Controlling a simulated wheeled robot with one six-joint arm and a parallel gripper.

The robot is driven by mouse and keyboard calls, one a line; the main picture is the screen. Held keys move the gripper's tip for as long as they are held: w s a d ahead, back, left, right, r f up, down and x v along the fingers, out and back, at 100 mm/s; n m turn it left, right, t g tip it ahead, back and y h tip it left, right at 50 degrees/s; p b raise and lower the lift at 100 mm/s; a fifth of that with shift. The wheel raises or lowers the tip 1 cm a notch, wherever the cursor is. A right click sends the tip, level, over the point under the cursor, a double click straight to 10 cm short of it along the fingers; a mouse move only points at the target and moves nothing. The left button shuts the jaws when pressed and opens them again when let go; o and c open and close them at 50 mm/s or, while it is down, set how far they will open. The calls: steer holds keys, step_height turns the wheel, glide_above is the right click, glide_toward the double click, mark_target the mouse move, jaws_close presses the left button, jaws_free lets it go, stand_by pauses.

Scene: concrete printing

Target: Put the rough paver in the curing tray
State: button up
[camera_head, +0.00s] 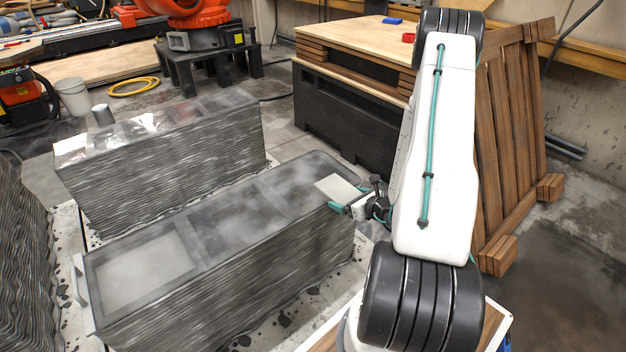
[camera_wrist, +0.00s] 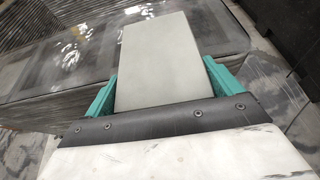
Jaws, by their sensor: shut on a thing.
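My gripper (camera_head: 347,208) is shut on a pale grey rectangular paver (camera_head: 337,187). In the wrist view, the teal fingers of my gripper (camera_wrist: 160,88) press on the two long sides of the paver (camera_wrist: 155,58), which sticks out well ahead of them. Its visible face looks plain; roughness cannot be told. The paver is over the right end of the near layered grey block, whose top has a dark-framed tray (camera_head: 196,238) with three sections. The left section looks pale and misty. I cannot tell whether the paver touches the surface below, or whether this is the curing tray.
A second layered block (camera_head: 165,170) with a sectioned, shiny top stands behind. A dark bench (camera_head: 340,125) with a wooden top is beyond my arm. Brown slatted wood panels (camera_head: 510,140) lean at the right. A white bucket (camera_head: 72,97) stands at the far left.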

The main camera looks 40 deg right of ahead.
steer(key=w+d, duration=0.1)
steer(key=w, duration=0.4)
steer(key=w+d+f, duration=0.1)
steer(key=w, duration=0.4)
steer(key=w+d, duration=0.1)
steer(key=w, duration=0.4)
steer(key=shift+w+d+f, duration=0.2)
steer(key=shift+f, duration=1.8)
steer(key=o, duration=1.4)
steer(key=shift+f, duration=0.15)
